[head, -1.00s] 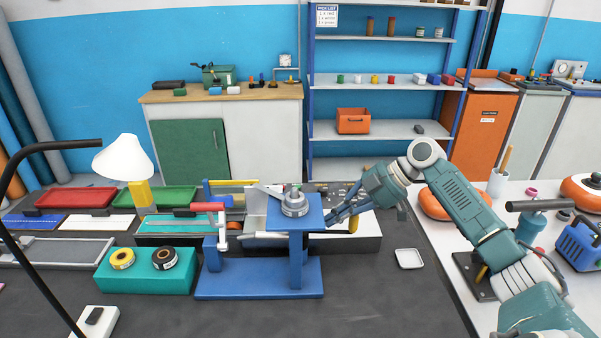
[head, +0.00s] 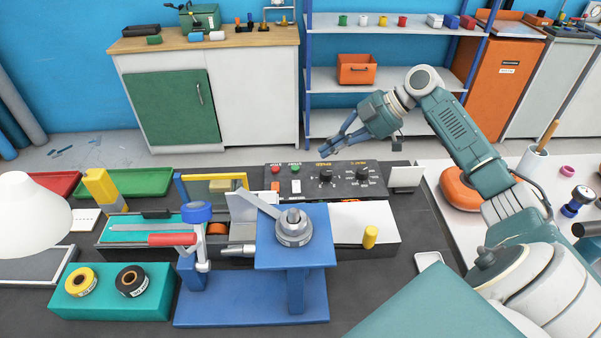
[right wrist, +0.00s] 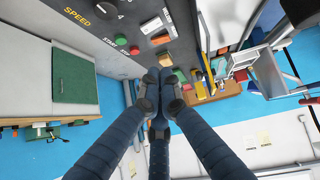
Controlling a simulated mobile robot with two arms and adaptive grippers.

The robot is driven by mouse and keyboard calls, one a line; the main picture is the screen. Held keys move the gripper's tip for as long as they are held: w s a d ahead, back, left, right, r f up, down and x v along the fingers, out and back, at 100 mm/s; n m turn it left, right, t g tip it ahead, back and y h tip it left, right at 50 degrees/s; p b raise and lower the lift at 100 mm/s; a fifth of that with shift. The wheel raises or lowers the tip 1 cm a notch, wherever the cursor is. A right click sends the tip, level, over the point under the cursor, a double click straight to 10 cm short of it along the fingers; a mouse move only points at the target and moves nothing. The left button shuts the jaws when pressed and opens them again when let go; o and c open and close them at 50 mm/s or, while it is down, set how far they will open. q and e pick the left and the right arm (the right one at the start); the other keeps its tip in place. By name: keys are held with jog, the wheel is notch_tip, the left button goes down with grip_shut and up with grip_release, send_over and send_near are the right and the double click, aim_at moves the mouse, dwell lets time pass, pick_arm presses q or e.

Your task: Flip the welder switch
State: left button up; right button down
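The welder's dark control panel (head: 335,183) stands at the back of the bench, with two black knobs and small start and stop buttons. An orange-red switch (head: 275,186) is at its left end. My right gripper (head: 322,150) is above and behind the panel, apart from it and empty. In the right wrist view its blue fingers (right wrist: 160,75) come together at the tips. The panel there shows a green button (right wrist: 120,40), a red button (right wrist: 134,50) and an orange switch (right wrist: 160,39) just ahead of the tips. My left gripper is out of view.
A blue stand (head: 255,300) with a round metal fitting is in front of the panel. A teal block (head: 112,308) with two tape rolls is at left. A white lamp (head: 32,215) stands far left. A yellow peg (head: 370,237) is right of the stand.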

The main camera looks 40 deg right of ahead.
jog(key=p, duration=0.3)
send_over(293, 183)
jog(key=s+d, duration=0.1)
jog(key=s, duration=0.1)
jog(key=f, duration=0.6)
jog(key=shift+s+f, duration=0.2)
jog(key=shift+f, duration=0.15)
jog(key=f, duration=0.1)
jog(key=f+p, duration=0.1)
jog(key=f, duration=0.1)
jog(key=shift+w+d+f, duration=0.15)
jog(key=shift+w+f, duration=0.1)
jog(key=shift+f, duration=0.45)
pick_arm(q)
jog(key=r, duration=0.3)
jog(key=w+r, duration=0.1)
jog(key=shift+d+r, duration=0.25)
